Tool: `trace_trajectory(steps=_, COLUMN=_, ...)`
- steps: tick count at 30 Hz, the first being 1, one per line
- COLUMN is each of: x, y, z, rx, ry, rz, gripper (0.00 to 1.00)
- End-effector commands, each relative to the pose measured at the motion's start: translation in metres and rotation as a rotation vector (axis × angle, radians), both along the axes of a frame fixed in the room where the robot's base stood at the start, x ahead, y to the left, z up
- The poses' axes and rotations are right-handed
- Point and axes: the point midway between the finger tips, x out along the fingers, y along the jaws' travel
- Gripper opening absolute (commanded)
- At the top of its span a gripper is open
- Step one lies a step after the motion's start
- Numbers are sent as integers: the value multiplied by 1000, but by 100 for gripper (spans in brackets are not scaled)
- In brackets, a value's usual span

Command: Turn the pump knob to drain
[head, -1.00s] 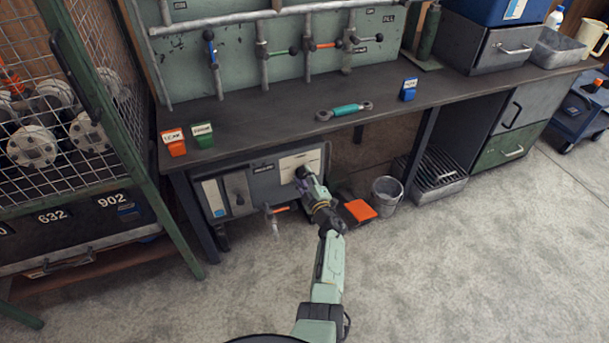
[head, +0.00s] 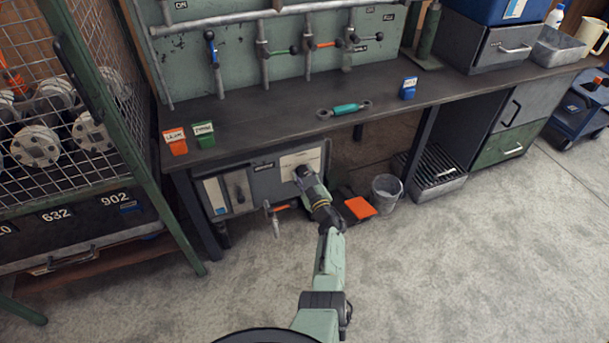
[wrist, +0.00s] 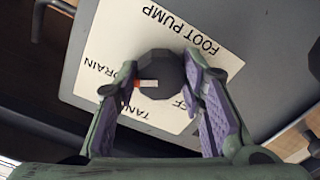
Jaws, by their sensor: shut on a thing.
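The pump knob (wrist: 165,72) is dark and round, with a small white and red mark on its left side in the wrist view. It sits on a cream label (wrist: 92,60) reading FOOT PUMP, TANK, OFF and DRAIN, upside down and tilted there. The mark points left, between the DRAIN and TANK words. My gripper (wrist: 160,78) is shut on the knob, with purple-padded fingers on both sides. In the head view my gripper (head: 305,180) reaches the right part of the grey panel (head: 265,182) under the bench, covering part of the label.
An orange-handled tap (head: 276,208) hangs below the panel. An orange pedal (head: 360,207) and a bucket (head: 386,190) stand to the right of my gripper. The bench top (head: 260,115) is above, and a wire cage (head: 60,110) stands left. The front floor is clear.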

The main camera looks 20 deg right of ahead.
Motion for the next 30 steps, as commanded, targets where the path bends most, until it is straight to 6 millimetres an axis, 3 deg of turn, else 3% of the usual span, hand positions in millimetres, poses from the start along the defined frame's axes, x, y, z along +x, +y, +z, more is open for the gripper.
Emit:
trace_trajectory(steps=10, x=0, y=0, z=0, rx=6, ry=0, rz=-1, gripper=8)
trace_trajectory(steps=11, x=0, y=0, z=0, rx=6, ry=0, rz=-1, gripper=38)
trace_trajectory(steps=19, x=0, y=0, z=0, rx=4, ry=0, rz=-1, gripper=56)
trace_trajectory(steps=30, x=-3, y=-1, z=0, rx=3, ry=0, rz=-1, gripper=56)
